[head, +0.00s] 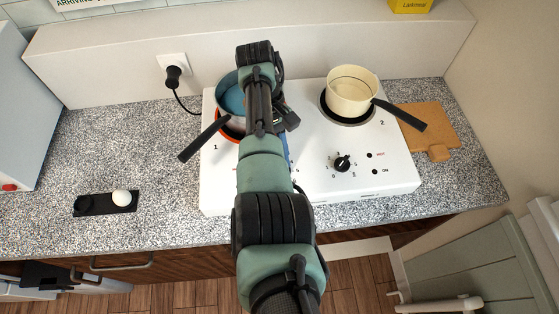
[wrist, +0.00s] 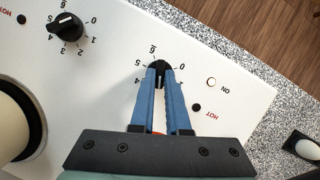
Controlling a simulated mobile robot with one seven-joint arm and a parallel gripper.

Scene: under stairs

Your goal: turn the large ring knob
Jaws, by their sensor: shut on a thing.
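A white two-ring hob (head: 320,190) lies on the speckled counter. In the wrist view, my gripper (wrist: 159,76) is shut on a black knob (wrist: 159,66), its blue fingers on both sides. The dial figures around it are partly covered by the fingers. In the head view my arm hides this knob. The other knob (head: 343,162) is free, right of my arm; it also shows in the wrist view (wrist: 66,26). The ON lamp (wrist: 211,82) beside the held knob looks lit; the HOT lamp (wrist: 197,107) is dark.
A cream pot (head: 352,92) stands on the right ring, its black handle pointing right. The blue pot's handle (head: 203,139) reaches out front-left. A wooden board (head: 430,128) lies at right. A black holder (head: 104,204) with a white round thing sits on the left counter.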

